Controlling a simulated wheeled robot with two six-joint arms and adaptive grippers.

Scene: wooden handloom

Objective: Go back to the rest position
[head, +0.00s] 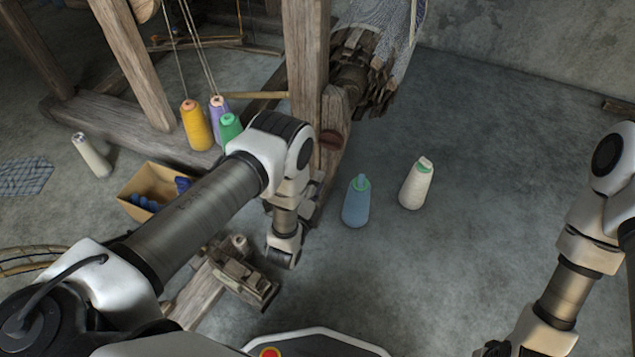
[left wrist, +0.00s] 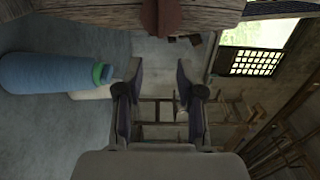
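My left arm reaches in from the left of the head view, and its wrist end (head: 284,248) hangs beside the loom's wooden post. In the left wrist view my left gripper (left wrist: 158,78) has its two fingers spread with nothing between them. A blue yarn cone (head: 356,202) stands on the floor to the right of it, apart from it. The cone also shows sideways at the left of the left wrist view (left wrist: 45,73). My right gripper (head: 503,348) is at the bottom right of the head view, cut off by the edge, so its fingers are hidden.
A cream cone (head: 416,184) stands right of the blue one. The loom post (head: 307,70) rises close behind my left wrist. Yellow (head: 194,126), purple and green cones stand by the beam. A cardboard box (head: 150,190) lies left. The floor at centre right is clear.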

